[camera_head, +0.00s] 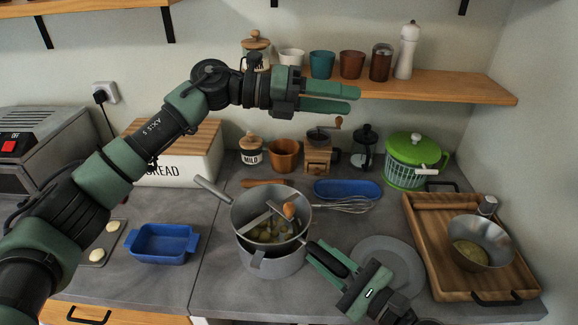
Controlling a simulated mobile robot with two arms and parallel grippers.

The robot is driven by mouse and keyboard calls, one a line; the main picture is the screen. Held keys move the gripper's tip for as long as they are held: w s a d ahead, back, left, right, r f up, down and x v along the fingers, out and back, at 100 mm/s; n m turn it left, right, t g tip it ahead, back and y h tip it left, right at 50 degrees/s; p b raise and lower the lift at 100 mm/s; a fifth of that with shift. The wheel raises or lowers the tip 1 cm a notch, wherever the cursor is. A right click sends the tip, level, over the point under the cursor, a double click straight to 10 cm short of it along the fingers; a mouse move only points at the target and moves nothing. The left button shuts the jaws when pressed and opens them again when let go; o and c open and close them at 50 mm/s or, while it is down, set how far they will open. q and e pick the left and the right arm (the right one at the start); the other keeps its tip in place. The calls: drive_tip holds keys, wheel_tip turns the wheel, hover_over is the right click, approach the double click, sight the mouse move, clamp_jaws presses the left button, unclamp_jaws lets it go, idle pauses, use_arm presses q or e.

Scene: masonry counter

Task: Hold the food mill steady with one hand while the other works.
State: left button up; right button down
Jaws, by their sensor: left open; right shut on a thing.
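The food mill (243,211) is a grey metal bowl sitting on a grey pot (268,262) on the counter. A crank with a wooden knob (289,210) lies across the bowl, over yellowish-green chunks. My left gripper (352,98) is open and empty, held high in front of the shelf, well above and apart from the mill.
A blue dish (163,257) stands left of the pot. A whisk (345,205) and a blue tray (347,181) lie behind it. A grey plate (408,267) and a wooden tray (424,283) with a metal bowl (492,238) are right. The shelf (440,84) holds several cups.

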use_arm(q)
drive_tip(key=s+d+f+m+g+y, duration=0.2)
drive_tip(key=s+d+f+m+y, duration=0.1)
drive_tip(key=s+m, duration=0.1)
drive_tip(key=m+t+y, duration=0.1)
drive_tip(key=m+y, duration=0.6)
drive_tip(key=y, duration=0.7)
hover_over(289, 204)
wheel_tip(289, 204, down, 7)
drive_tip(key=shift+f, duration=5)
clamp_jaws()
